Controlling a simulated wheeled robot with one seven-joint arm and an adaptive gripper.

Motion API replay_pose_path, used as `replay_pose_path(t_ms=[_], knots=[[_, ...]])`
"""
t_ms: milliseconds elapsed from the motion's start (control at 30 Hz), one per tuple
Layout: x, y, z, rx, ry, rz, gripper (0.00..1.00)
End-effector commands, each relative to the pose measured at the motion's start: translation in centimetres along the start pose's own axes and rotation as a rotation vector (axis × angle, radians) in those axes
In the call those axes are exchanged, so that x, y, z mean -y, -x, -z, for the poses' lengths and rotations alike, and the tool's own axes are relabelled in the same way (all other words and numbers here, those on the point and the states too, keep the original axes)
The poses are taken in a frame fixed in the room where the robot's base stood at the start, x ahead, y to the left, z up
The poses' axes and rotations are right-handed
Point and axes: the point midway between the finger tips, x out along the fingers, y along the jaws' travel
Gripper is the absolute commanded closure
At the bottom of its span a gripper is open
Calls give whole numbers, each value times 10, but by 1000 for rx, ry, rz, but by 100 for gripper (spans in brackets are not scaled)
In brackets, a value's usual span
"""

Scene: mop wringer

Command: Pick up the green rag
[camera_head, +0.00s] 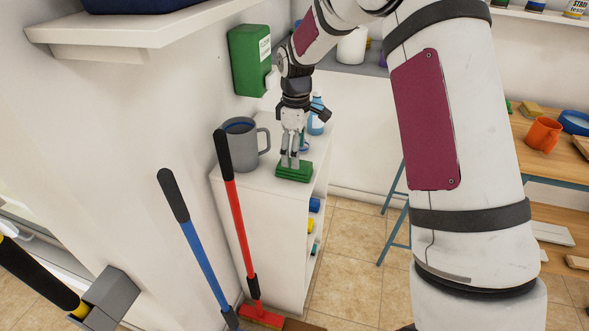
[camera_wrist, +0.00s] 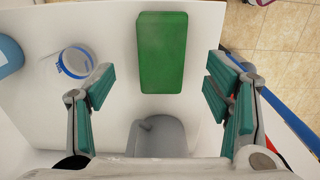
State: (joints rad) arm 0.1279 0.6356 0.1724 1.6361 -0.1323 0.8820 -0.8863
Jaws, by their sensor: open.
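The green rag (camera_head: 294,172) is a folded, flat stack on top of the white shelf unit, near its right edge. In the wrist view the green rag (camera_wrist: 162,52) is a green rectangle lying ahead of and between the fingers. My gripper (camera_head: 290,163) points down right over the rag in the head view. In the wrist view my gripper (camera_wrist: 160,88) has its two fingers spread wide on either side, with nothing between them. I cannot tell whether the fingertips touch the rag.
A grey mug (camera_head: 241,143) stands left of the rag on the white shelf unit (camera_head: 230,181). A blue bottle (camera_head: 316,117) stands behind. Red-handled (camera_head: 238,220) and blue-handled (camera_head: 195,249) tools lean in front. A green dispenser (camera_head: 249,60) hangs on the wall.

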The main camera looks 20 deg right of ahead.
Motion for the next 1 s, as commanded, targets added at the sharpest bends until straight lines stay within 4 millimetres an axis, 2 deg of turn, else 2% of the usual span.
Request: replay_pose_path(t_ms=[167,467,767,967,1000], knots=[[2,-12,0,1,0,2,28],[4,-51,2,1,0,1,28],[4,-55,3,0,0,-1,28],[4,-55,3,0,0,-1,74],[4,-55,3,0,0,-1,76]])
